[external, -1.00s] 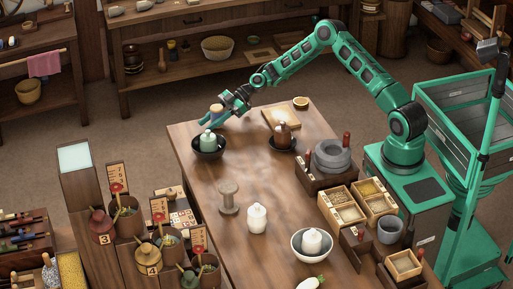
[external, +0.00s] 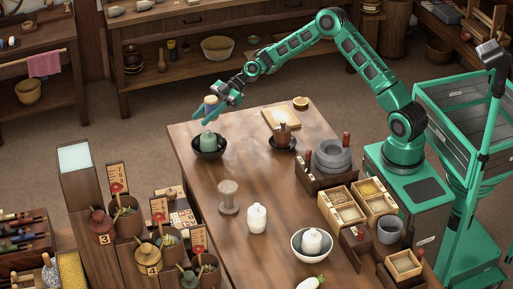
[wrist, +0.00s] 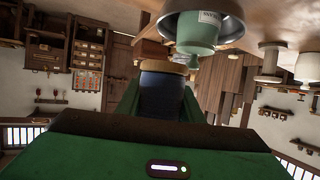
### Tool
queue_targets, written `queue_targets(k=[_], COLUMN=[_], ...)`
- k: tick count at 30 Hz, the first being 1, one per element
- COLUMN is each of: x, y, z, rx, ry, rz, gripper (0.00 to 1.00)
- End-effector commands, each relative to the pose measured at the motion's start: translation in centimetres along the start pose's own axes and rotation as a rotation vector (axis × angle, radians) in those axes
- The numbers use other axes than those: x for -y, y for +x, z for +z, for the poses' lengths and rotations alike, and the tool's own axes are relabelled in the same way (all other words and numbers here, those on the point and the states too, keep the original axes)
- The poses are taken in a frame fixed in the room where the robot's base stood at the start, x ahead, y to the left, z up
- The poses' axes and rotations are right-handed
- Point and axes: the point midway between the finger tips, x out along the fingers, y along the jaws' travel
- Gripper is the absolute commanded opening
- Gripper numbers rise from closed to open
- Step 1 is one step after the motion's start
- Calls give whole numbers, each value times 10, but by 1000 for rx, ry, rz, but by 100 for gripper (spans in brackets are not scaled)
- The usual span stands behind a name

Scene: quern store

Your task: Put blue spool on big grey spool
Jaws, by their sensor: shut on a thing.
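The blue spool (wrist: 160,95), dark blue with a pale wooden end, is held between the fingers of my gripper (external: 208,112). In the external view the blue spool (external: 210,101) shows above the table's far left end, just over a green jar (external: 208,142) in a dark bowl. The big grey spool (external: 229,197) stands upright and bare-topped on the table, nearer the camera. It also shows in the wrist view (wrist: 269,65), to the right of the jar. My gripper is well apart from the grey spool.
The dark bowl (external: 221,152) holds the green jar. A white jar (external: 257,219) stands right of the grey spool. A dark bowl with a brown bottle (external: 282,136), a cutting board (external: 280,117) and a white bowl (external: 297,251) are also on the table (external: 205,180). The middle is clear.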

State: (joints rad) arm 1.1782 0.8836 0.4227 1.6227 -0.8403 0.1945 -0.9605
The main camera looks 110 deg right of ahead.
Motion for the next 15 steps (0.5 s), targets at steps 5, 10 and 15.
queue_targets(k=[5, 10, 15], x=[64, 128, 198], y=[40, 72, 96], z=[-37, -67, -93], rx=[-3, -5, -4], ry=[-35, -65, -97], rz=[-83, -160, -240], gripper=[11, 11, 11])
